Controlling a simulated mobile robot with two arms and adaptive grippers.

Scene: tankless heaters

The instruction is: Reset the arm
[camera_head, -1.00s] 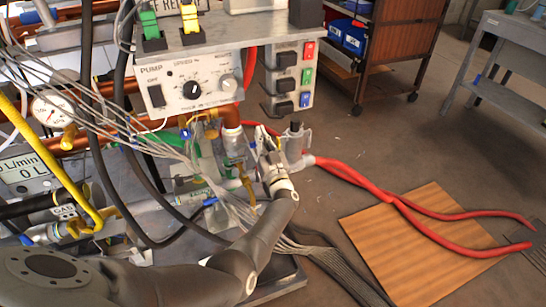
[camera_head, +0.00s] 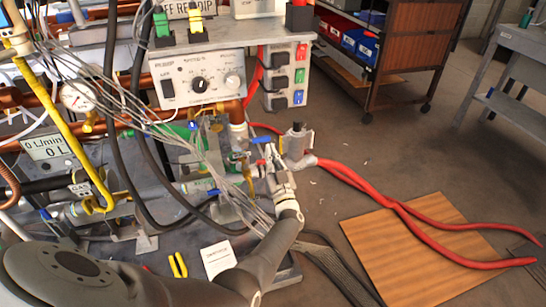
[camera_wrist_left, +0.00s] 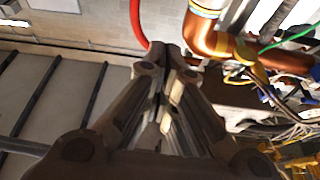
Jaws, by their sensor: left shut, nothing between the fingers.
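My left arm (camera_head: 255,268) comes in from the lower left of the head view. My left gripper (camera_head: 270,157) is at its end, close to the pipes and valve at the right side of the heater bench. In the left wrist view, the left gripper's fingers (camera_wrist_left: 168,50) are together with nothing between them. A red hose (camera_wrist_left: 137,22) and a copper pipe (camera_wrist_left: 215,35) show beyond the fingertips; I cannot tell whether they touch. My right gripper is in neither view.
The pump box (camera_head: 203,78), a gauge (camera_head: 76,96) and many loose wires crowd the left. Red hoses (camera_head: 400,208) cross a wooden board (camera_head: 400,250) on the floor. A brown cart (camera_head: 405,50) and a grey table (camera_head: 515,75) stand behind. Floor between them is clear.

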